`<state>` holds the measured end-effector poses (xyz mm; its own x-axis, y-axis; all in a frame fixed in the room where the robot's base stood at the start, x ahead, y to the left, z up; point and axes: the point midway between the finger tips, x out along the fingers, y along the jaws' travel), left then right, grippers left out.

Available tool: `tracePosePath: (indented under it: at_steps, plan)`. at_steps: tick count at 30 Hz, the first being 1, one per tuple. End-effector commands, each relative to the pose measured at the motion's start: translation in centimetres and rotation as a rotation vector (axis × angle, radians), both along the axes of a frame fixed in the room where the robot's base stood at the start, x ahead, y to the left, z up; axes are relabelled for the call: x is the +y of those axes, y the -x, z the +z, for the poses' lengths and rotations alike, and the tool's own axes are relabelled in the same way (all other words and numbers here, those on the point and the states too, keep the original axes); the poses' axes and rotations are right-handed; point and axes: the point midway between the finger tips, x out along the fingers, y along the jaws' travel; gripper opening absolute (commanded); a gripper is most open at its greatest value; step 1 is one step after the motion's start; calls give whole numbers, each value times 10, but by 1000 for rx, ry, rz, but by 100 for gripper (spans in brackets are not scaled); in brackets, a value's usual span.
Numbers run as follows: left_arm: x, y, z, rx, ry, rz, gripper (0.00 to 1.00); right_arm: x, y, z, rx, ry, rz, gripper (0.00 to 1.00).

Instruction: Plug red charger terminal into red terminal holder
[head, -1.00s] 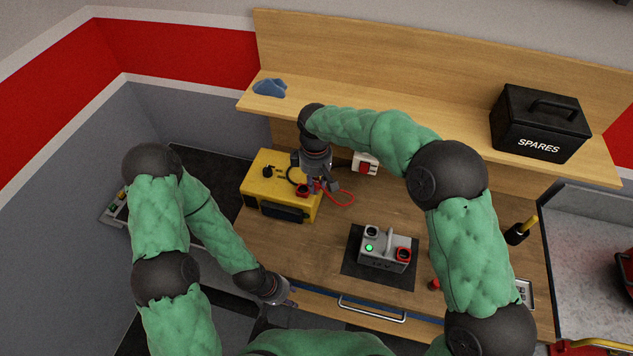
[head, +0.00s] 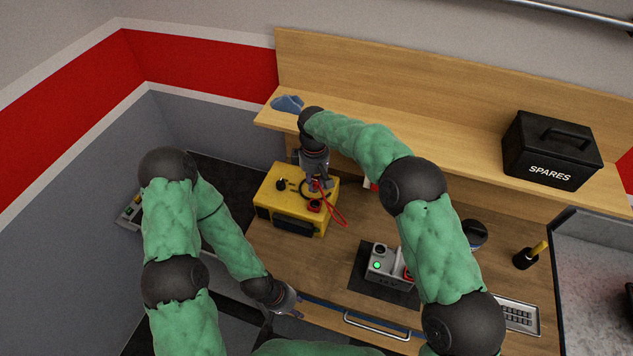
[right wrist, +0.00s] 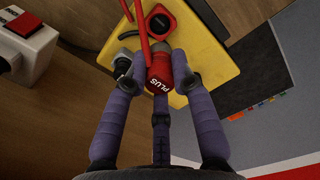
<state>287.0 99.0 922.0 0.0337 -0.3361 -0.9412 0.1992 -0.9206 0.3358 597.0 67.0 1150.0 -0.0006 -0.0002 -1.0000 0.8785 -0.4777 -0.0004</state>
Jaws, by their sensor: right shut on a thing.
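My right gripper (head: 315,177) is shut on the red charger terminal, a red plug marked PLUS (right wrist: 162,74) with a red cable. It holds the plug above the yellow charger box (head: 268,197). A red holder with a dark round opening (head: 314,206) sits on the box's front right; it also shows in the right wrist view (right wrist: 160,21), beyond the plug. The plug appears apart from it. A grey battery unit (head: 381,267) with a green light has a red terminal, partly hidden by my right arm. My left gripper (head: 289,301) is low by the bench's front edge, its jaws unclear.
A white unit with a red switch (right wrist: 25,35) is beside the yellow box. A wooden shelf (head: 420,135) holds a blue cloth (head: 287,103) and a black SPARES box (head: 553,150). The battery stands on a dark mat (head: 362,275). Bench space between box and mat is clear.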

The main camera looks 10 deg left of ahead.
Motion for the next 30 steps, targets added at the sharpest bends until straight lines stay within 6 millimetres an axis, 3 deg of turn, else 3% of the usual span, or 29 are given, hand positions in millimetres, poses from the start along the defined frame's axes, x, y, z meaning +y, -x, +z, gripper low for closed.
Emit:
tracePosePath:
  at_steps: [14,30]
  plan:
    - [0,0,-6,0,0,0,40,0,0,-10,1,0,-1,0]
    - [0,0,-28,0,0,0,40,0,0,-53,3,-1,-5,0]
